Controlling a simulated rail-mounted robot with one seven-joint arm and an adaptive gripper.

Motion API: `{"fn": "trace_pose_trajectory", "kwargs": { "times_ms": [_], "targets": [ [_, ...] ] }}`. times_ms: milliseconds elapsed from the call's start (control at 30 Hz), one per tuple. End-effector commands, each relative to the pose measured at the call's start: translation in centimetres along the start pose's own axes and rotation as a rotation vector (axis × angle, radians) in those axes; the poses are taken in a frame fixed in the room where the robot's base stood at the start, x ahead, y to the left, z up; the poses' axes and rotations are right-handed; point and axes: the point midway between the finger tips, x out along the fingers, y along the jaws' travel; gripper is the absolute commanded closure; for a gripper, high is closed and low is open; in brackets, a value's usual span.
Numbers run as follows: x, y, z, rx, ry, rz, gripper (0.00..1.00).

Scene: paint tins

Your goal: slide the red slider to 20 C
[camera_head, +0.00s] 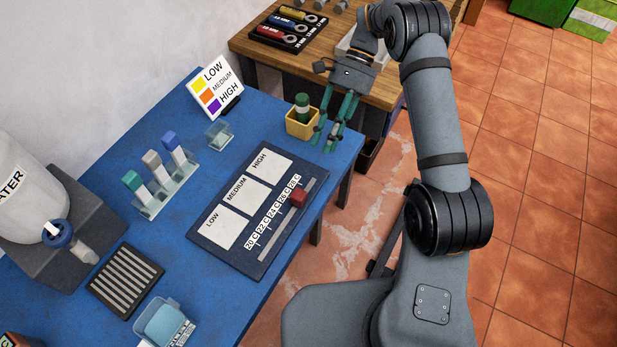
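The red slider (299,197) sits on the grey track (275,240) along the right side of a dark board (213,243) on the blue table. It is near the track's upper end, beside the 26 C and 28 C labels; I cannot tell exactly which mark it is on. The 20 C label (252,242) is at the track's lower end. My gripper (327,141) is above and beyond the slider, near the table's right edge and apart from the board. Its green fingers are spread, with nothing seen between them.
A yellow holder (299,127) with a green-topped item stands just left of my gripper. A LOW/MEDIUM/HIGH sign (216,86), a clear rack of coloured sticks (166,187), a black grille (126,281) and a water container (25,190) stand further left. A wooden table (262,52) is behind.

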Motion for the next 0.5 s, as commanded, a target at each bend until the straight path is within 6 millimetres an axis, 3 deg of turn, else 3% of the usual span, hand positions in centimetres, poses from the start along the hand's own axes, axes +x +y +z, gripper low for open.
{"fn": "trace_pose_trajectory", "kwargs": {
  "times_ms": [300, 500],
  "targets": [
    [6.7, 0.1, 0.1, 0.001, -0.002, 0.004, 0.93],
    [8.6, 0.1, 2.1, 0.000, 0.000, 0.003, 1.00]
  ]
}}
